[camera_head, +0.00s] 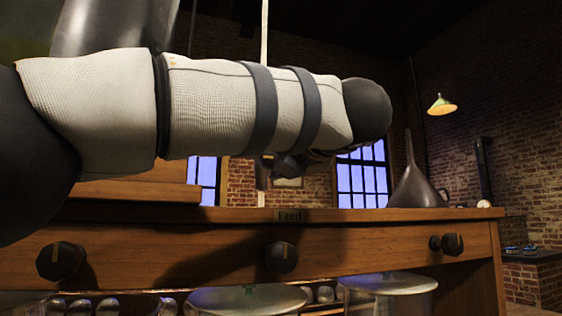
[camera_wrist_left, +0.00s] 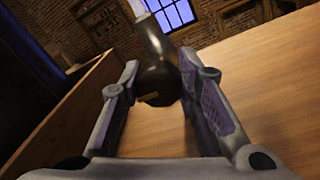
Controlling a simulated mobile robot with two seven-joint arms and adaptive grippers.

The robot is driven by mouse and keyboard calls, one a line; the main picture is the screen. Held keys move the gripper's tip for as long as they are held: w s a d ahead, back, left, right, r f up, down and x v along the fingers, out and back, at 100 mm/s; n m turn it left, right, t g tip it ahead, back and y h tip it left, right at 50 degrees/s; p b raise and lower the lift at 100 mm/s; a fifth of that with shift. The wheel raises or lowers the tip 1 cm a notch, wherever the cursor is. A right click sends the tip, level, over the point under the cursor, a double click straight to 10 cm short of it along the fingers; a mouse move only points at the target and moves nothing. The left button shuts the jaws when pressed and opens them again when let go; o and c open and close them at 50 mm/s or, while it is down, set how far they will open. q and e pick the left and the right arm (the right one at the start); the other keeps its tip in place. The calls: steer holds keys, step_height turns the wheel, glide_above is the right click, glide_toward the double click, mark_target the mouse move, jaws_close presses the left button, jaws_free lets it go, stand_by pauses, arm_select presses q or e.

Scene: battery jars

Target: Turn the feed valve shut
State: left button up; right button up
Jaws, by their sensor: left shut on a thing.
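My left arm crosses above the bench and hides most of my left gripper (camera_head: 288,165); a dark part shows under the forearm. In the left wrist view the fingers of my left gripper (camera_wrist_left: 160,66) stand either side of a dark rounded knob-like thing (camera_wrist_left: 158,88) with a short tan mark. I cannot tell for sure which fitting this is. My right gripper is not in view.
Other dark knobs are on the panel at left (camera_head: 61,261) and right (camera_head: 452,244). A dark funnel (camera_head: 412,187) stands on the bench top at right. Glass jars (camera_head: 388,284) stand below the panel. The wooden surface (camera_wrist_left: 265,85) right of my fingers is clear.

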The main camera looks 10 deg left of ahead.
arm_select(q)
steer(key=shift+a+m, duration=0.1)
steer(key=shift+m, duration=0.3)
steer(key=m, duration=0.8)
steer(key=shift+r+m+t, duration=0.1)
steer(key=shift+m+t, duration=0.3)
steer(key=m, duration=0.4)
steer(key=shift+m+t, duration=0.3)
steer(key=shift+m, duration=0.1)
steer(key=shift+r+m+h, duration=0.15)
steer(key=shift+m+h, duration=0.25)
steer(key=shift+m, duration=1.7)
steer(key=shift+a, duration=0.1)
